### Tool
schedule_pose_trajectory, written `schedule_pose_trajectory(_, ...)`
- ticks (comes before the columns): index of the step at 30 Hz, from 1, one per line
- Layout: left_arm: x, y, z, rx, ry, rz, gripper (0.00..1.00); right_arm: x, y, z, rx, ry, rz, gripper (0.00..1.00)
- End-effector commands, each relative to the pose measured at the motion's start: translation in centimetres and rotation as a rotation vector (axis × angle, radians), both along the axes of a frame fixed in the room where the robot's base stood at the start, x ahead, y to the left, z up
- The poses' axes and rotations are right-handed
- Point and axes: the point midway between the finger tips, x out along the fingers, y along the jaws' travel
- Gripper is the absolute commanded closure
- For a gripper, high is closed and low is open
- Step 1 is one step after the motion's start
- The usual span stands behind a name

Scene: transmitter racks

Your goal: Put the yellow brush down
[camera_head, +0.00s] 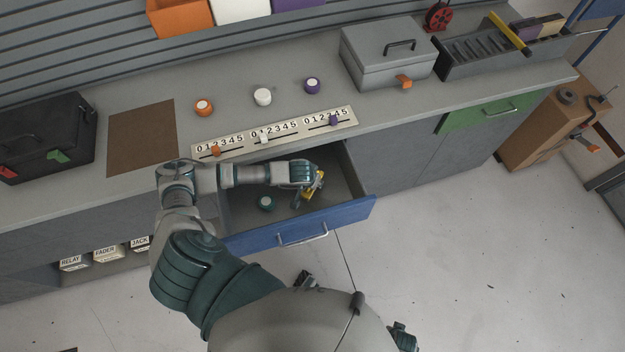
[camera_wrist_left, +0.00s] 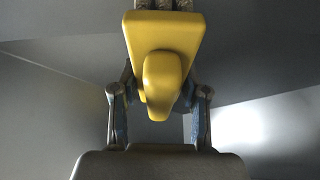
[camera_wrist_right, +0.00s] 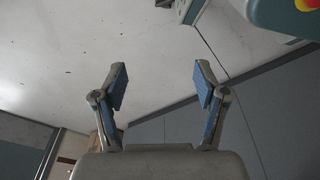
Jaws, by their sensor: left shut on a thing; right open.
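The yellow brush (camera_head: 314,187) is in my left gripper (camera_head: 309,186), over the inside of the open blue-fronted drawer (camera_head: 300,224). In the left wrist view the brush (camera_wrist_left: 165,45) shows its yellow body and handle, with grey bristles at the top edge. My left gripper (camera_wrist_left: 160,100) is shut on its handle. I cannot tell whether the brush touches the drawer floor. My right gripper (camera_wrist_right: 160,83) is open and empty in the right wrist view, with pale floor and grey cabinet fronts beyond it.
A teal round item (camera_head: 266,203) lies in the drawer, left of the brush. On the counter are a slider panel (camera_head: 275,133), orange, white and purple knobs, a brown mat (camera_head: 141,138), a grey box (camera_head: 388,60) and a black case (camera_head: 42,140).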

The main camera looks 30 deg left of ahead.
Motion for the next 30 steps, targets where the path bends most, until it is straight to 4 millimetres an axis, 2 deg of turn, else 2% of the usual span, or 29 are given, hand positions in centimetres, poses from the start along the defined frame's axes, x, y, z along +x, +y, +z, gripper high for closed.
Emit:
schedule_pose_trajectory(1,0.0,0.1,-0.1,0.001,0.000,0.000,0.88,-0.2,0.0,-0.2,-0.001,0.005,0.000,0.28)
schedule_pose_trajectory(2,0.0,0.1,-0.1,0.001,0.000,0.000,0.53,-0.3,-0.1,-0.2,-0.001,0.006,0.000,0.28)
schedule_pose_trajectory(3,0.0,0.1,-0.1,0.001,0.000,0.001,0.43,-0.4,0.0,-0.1,-0.001,0.008,0.000,0.28)
schedule_pose_trajectory(5,0.0,0.1,-0.1,0.001,0.000,0.001,0.31,-0.6,0.0,-0.2,-0.001,0.011,0.000,0.28)
schedule_pose_trajectory(14,0.0,0.1,0.0,0.002,0.000,0.001,0.31,-0.9,0.0,-0.2,0.000,0.013,0.000,0.28)
schedule_pose_trajectory(17,-0.2,0.0,0.7,0.003,-0.002,0.000,0.31,-0.7,0.1,-0.2,0.001,0.008,0.000,0.28)
schedule_pose_trajectory(23,-1.6,-0.1,4.4,0.002,-0.004,-0.001,0.31,-0.3,-0.1,-0.6,0.001,-0.005,0.001,0.28)
schedule_pose_trajectory(30,-3.6,-0.2,9.0,0.002,-0.004,-0.001,0.31,-1.3,-0.2,-1.8,-0.001,0.006,0.003,0.28)
